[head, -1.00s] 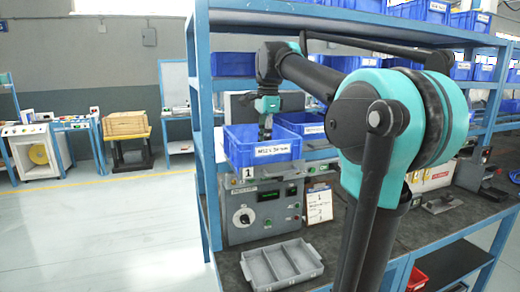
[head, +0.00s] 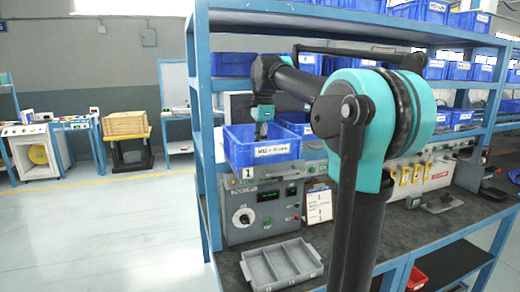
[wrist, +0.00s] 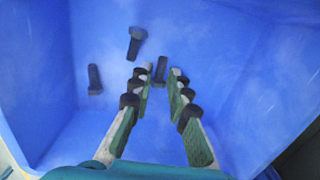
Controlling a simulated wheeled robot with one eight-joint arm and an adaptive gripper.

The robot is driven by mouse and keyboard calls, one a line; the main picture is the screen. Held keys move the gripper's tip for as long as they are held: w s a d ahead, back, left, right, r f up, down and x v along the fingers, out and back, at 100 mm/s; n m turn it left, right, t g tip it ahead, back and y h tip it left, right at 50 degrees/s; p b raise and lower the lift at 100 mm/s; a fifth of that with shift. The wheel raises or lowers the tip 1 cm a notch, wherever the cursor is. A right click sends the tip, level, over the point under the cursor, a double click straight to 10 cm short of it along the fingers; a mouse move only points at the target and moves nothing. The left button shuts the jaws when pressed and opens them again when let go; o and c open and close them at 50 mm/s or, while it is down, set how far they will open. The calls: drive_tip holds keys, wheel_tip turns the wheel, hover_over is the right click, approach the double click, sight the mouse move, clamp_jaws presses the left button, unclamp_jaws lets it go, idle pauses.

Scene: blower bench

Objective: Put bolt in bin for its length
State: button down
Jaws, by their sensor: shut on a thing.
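A blue bin (head: 234,153) with a white label stands on the bench unit, above a tag marked 1. The label text is too blurred to read surely. My gripper (head: 262,133) points down into this bin, its tips partly hidden by the front wall. In the wrist view my gripper (wrist: 160,76) is shut on a dark bolt (wrist: 160,66) between its fingertips, inside the bin. Two other dark bolts lie in the bin: one farther back (wrist: 136,43) and one to the left (wrist: 95,79). Whether the held bolt touches the floor, I cannot tell.
A second blue bin (head: 300,127) stands just right and behind, partly hidden by my arm. A grey compartment tray (head: 281,264) lies on the bench below. A blue rack post (head: 203,130) rises close left of the bin. More blue bins fill the shelves above.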

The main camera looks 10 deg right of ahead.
drive_tip(key=c, duration=1.7)
unclamp_jaws()
drive_tip(key=r, duration=1.2)
drive_tip(key=shift+s+d+r, duration=0.1)
drive_tip(key=shift+s+d, duration=0.1)
drive_tip(key=shift+d, duration=0.15)
